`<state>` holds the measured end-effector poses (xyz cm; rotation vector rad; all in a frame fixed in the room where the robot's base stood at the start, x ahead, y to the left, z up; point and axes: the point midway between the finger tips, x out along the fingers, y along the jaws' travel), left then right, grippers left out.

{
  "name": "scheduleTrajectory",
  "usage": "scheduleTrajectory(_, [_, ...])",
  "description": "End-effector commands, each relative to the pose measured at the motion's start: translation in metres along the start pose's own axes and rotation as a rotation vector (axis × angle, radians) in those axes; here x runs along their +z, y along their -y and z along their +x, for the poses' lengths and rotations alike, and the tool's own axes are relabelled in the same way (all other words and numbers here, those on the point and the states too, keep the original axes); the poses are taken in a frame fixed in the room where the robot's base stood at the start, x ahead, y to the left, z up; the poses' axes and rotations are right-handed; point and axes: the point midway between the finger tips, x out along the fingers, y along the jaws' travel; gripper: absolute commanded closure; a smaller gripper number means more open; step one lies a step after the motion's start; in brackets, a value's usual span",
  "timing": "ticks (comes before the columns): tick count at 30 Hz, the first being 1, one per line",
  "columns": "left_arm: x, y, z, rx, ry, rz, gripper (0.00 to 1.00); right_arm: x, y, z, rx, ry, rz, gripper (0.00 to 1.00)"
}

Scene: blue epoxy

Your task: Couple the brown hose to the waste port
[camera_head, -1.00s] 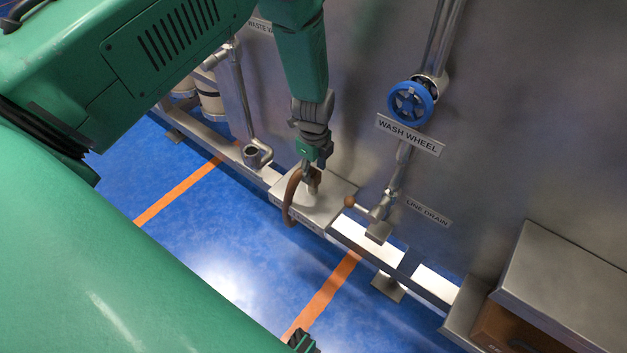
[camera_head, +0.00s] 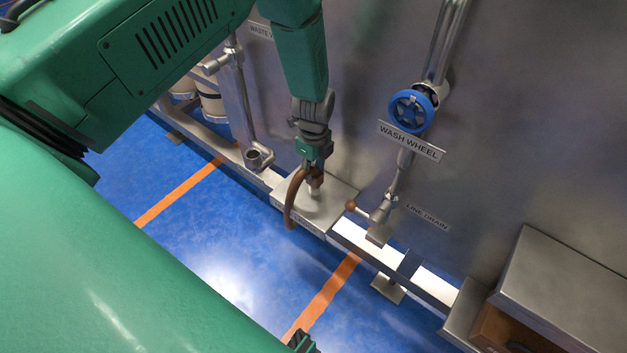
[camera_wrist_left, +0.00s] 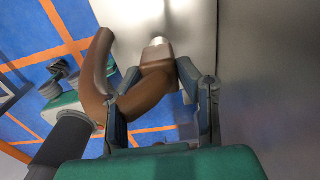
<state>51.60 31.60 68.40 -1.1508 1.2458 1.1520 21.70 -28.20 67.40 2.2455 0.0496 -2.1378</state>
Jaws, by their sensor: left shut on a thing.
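The brown hose (camera_head: 290,205) is in my left gripper (camera_head: 315,175). It hangs in a curved loop in front of a steel shelf box. In the left wrist view the fingers (camera_wrist_left: 160,95) are shut on the hose's brown end (camera_wrist_left: 148,92), and a pale metal tip (camera_wrist_left: 158,42) points away from the gripper. In the head view that tip (camera_head: 316,189) points down over the box top; whether it touches is unclear. An open-topped steel pipe elbow (camera_head: 259,157), possibly the waste port, stands left of the gripper, apart from the hose.
The steel box (camera_head: 340,195) sits on a rail along the wall. Right of it are the line drain valve (camera_head: 380,208) and the blue wash wheel (camera_head: 411,108). A larger steel box (camera_head: 565,285) is at lower right. Blue floor in front is open.

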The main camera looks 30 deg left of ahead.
Motion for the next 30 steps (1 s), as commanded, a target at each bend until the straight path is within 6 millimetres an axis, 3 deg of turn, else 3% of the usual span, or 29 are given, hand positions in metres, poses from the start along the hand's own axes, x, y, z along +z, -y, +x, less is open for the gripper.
scheduleTrajectory(8, [0.0,0.0,-0.011,-0.001,0.0,-0.001,1.0,0.0,0.0,-0.009,0.0,0.0,0.0,0.6])
scheduleTrajectory(24, [0.0,0.001,-0.063,-0.001,0.0,0.0,1.0,-0.003,0.0,-0.052,0.0,0.0,0.0,0.6])
scheduleTrajectory(30, [0.0,0.0,-0.067,0.0,0.0,0.0,1.0,-0.003,0.0,-0.054,0.0,0.0,0.0,0.6])
